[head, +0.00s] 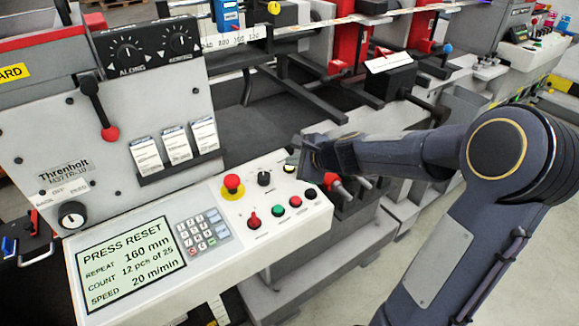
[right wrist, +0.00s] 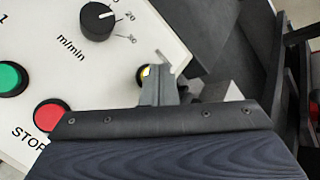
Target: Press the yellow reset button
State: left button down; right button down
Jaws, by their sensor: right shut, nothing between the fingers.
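The yellow reset button (right wrist: 145,72) shows in the right wrist view as a small yellow patch in a dark ring, mostly hidden by my fingertips. In the head view the button (head: 289,169) is at the right end of the white control panel, beside my gripper. My right gripper (head: 299,157) is shut and empty, with its tips at the button. The closed fingers (right wrist: 157,78) also show in the right wrist view, overlapping the button; whether they touch it I cannot tell. The panel display (head: 130,264) reads "PRESS RESET". My left gripper is out of view.
A black speed knob (right wrist: 97,20), a green button (right wrist: 10,78) and a red stop button (right wrist: 49,115) are close by on the panel. A red mushroom button on a yellow base (head: 232,186) stands further left. Red-handled parts (head: 336,183) lie below my gripper.

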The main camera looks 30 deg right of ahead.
jog(key=shift+f, duration=0.2)
jog(key=shift+r, duration=0.1)
jog(key=shift+s+r+p, duration=0.1)
jog(key=shift+r+p, duration=0.5)
jog(key=shift+r, duration=0.2)
jog(key=r+p, duration=0.4)
jog(key=r, duration=0.1)
jog(key=shift+s, duration=0.4)
jog(key=shift+d, duration=0.1)
dwell(0.6)
